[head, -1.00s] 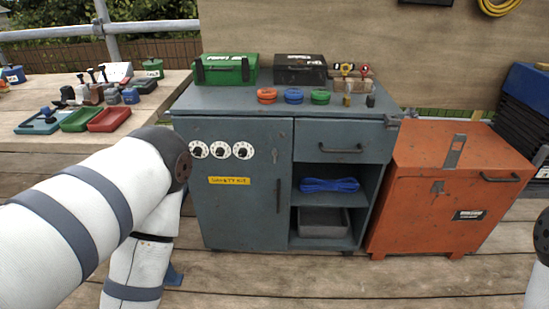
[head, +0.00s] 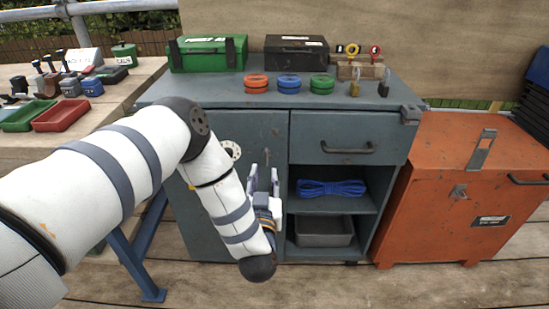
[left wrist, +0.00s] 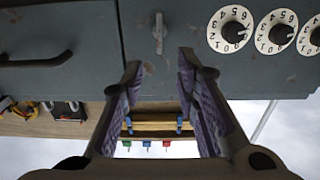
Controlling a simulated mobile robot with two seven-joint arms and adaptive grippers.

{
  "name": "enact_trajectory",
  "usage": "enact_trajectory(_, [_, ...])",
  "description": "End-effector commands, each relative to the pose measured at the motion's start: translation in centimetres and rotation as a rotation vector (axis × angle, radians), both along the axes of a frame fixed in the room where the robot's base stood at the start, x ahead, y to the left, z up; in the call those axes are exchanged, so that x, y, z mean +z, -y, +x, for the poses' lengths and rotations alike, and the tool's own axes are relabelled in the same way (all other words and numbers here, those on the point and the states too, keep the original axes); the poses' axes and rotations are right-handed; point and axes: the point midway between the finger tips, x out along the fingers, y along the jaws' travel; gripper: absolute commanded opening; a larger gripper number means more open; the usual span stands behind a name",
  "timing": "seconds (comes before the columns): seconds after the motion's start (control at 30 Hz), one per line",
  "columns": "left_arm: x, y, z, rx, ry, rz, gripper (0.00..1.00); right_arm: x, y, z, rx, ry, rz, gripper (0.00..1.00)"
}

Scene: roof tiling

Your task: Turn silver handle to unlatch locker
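The blue-grey locker (head: 330,126) stands ahead with its left door shut. In the left wrist view, which looks upside down, a small silver handle (left wrist: 158,33) sits on the locker door (left wrist: 185,75). My left gripper (head: 264,174) is in front of the door, below the handle's height. In the left wrist view my left gripper (left wrist: 160,64) has its two purple-padded fingers apart with nothing between them. The handle lies beyond the fingertips, roughly in line with the gap, and is not touched. My right gripper is out of view.
White number dials (left wrist: 231,29) are on the door, mostly hidden by my left arm in the head view. Blue rope (head: 330,188) and a grey bin (head: 324,231) fill the open shelves. An orange chest (head: 440,200) stands at right, a workbench (head: 118,98) at left.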

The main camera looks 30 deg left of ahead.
Motion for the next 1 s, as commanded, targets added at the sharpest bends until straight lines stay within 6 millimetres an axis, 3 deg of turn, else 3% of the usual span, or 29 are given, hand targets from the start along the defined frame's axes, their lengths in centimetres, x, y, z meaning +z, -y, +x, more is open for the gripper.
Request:
enact_trajectory(0.2, [-0.2,-2.9,4.6,0.000,-0.001,0.001,0.28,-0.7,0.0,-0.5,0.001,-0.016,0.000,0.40])
enact_trajectory(0.4, [-0.2,-4.1,6.7,-0.002,-0.004,0.000,0.28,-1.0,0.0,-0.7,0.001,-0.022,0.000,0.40])
enact_trajectory(0.67, [-0.1,-4.2,7.0,-0.004,-0.005,-0.002,0.28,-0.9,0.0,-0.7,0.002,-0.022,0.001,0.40])
enact_trajectory(0.8, [-0.1,-4.2,6.9,-0.004,-0.004,-0.001,0.01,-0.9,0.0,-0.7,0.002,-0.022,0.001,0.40])
enact_trajectory(1.0, [-0.1,-4.2,6.9,-0.004,-0.005,-0.002,0.00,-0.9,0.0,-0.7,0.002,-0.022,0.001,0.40])
